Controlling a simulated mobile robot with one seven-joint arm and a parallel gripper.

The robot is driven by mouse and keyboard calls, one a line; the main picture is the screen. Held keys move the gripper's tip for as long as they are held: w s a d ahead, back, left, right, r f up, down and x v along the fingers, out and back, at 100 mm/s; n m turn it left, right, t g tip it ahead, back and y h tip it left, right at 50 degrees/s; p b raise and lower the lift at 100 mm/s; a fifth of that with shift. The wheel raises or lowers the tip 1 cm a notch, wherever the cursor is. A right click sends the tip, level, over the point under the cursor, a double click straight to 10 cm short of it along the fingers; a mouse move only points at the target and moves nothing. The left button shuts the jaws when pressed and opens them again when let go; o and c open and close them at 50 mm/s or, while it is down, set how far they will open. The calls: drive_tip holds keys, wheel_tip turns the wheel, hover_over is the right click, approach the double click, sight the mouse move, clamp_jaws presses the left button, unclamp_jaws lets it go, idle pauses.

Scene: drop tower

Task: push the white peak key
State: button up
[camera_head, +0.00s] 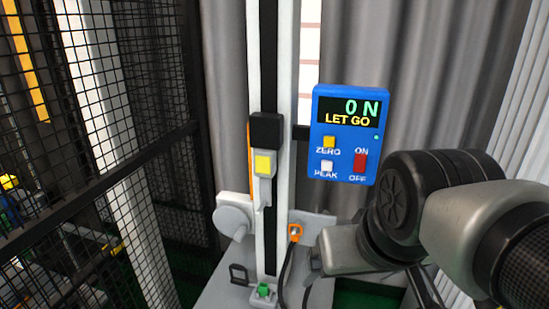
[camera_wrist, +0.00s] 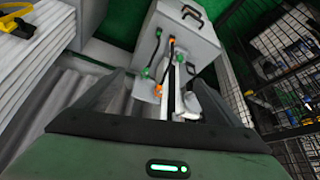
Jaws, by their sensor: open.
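The white PEAK key (camera_head: 327,167) is at the lower left of the blue readout box (camera_head: 317,120) in the head view. The yellow ZERO key (camera_head: 329,142) is just above it, and the red ON/OFF switch (camera_head: 360,162) is to its right. The box's screen reads "0 N" and "LET GO". My gripper (camera_wrist: 160,82) shows in the wrist view with its fingers apart and nothing between them. My arm is right of and below the box in the head view, apart from the key in the picture. The key is not visible in the wrist view.
A tall rail (camera_head: 284,70) stands left of the box, with a black and grey carriage (camera_head: 265,130) bearing a yellow square. A black mesh fence (camera_head: 120,120) fills the left. Grey curtains hang behind.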

clamp_jaws()
idle(1.4)
